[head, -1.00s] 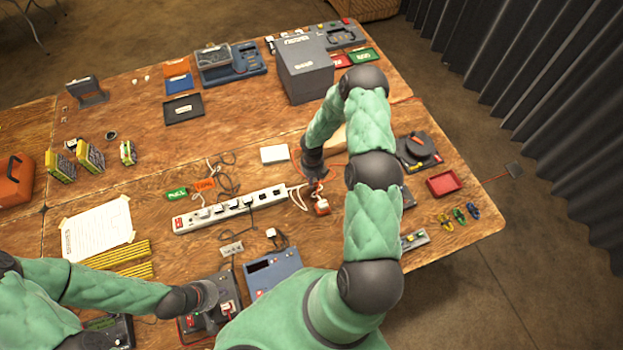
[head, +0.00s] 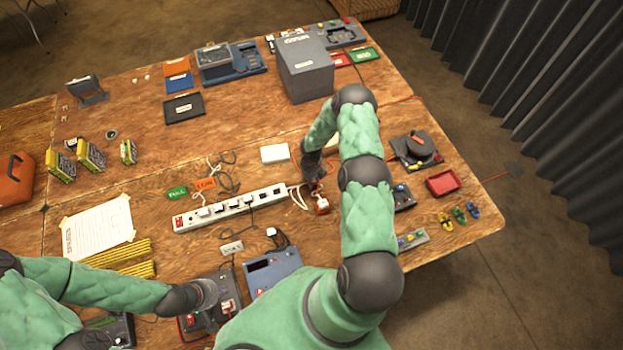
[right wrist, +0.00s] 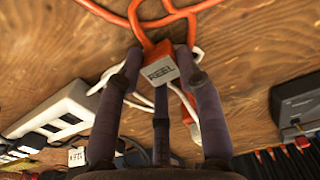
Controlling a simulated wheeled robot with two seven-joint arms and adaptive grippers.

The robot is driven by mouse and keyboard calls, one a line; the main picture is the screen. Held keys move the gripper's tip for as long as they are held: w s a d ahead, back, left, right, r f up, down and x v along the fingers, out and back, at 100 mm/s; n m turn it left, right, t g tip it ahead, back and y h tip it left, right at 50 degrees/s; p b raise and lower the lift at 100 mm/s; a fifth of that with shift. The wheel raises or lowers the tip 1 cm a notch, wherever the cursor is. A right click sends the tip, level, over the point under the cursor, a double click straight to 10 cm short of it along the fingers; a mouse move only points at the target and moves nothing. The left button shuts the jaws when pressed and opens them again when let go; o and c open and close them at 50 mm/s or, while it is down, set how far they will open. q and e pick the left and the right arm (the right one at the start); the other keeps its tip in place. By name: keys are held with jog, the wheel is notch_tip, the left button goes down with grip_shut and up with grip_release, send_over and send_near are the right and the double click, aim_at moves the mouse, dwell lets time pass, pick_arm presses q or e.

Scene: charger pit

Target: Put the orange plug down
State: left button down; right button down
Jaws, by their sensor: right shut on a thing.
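The orange plug (right wrist: 184,62) shows in the right wrist view with a grey-white face marked REEL and an orange cord. My right gripper (right wrist: 163,78) is shut on it, with fingers on both sides. In the head view the right gripper (head: 315,183) is low over the table, just right of the white power strip's end. Whether the plug touches the wood cannot be told. My left gripper (head: 208,300) is at the lower part of the head view, over a dark device with red parts. Its fingers are too hidden to read.
The white power strip (head: 228,207) lies left of the right gripper, with white cables beside it. A white box (head: 274,153) is behind it. A black reel-like device (head: 415,150) and a red tray (head: 443,182) stand to the right.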

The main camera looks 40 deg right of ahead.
jog(key=shift+f, duration=0.15)
jog(key=c, duration=0.8)
grip_release()
